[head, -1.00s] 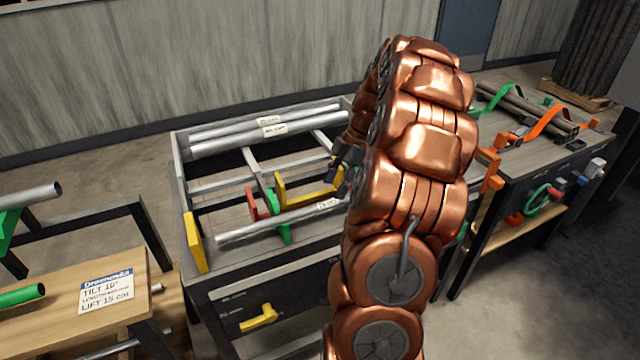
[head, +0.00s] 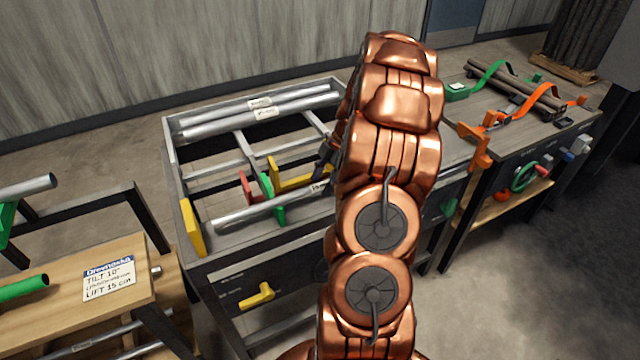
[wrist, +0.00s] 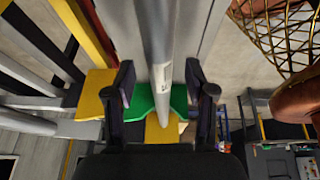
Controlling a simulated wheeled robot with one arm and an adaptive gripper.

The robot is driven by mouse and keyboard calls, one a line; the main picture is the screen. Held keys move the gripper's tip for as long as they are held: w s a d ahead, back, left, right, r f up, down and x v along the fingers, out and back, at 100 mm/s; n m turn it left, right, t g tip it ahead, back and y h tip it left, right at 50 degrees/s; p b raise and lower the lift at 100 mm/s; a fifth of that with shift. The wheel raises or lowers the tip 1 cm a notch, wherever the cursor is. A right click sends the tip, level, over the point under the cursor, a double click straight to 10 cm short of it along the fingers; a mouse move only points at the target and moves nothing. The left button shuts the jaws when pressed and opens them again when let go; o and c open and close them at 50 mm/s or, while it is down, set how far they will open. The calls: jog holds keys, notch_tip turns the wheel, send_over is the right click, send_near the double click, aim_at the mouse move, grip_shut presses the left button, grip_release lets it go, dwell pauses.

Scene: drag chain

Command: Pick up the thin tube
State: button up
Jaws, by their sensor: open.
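A thin grey tube (head: 255,212) with a white label lies across the front of the open-topped frame bench, by a green holder (head: 273,185). In the wrist view the tube (wrist: 158,35) runs between the two dark fingers of my gripper (wrist: 159,85). The fingers are open, one on each side of the tube near its label, with visible gaps to it. In the head view my gripper (head: 325,165) is partly hidden behind my copper arm, by the right part of the tube. The arm hides the tube's right end.
Thicker grey tubes (head: 225,125) lie along the back of the frame bench (head: 178,178). Yellow (head: 192,228) and red (head: 249,188) brackets stand by the thin tube. A bench with orange straps (head: 540,100) is at right. A wooden stand with a sign (head: 109,281) is at left.

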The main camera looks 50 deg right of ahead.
jog(key=shift+c, duration=0.4)
grip_shut()
dwell(0.4)
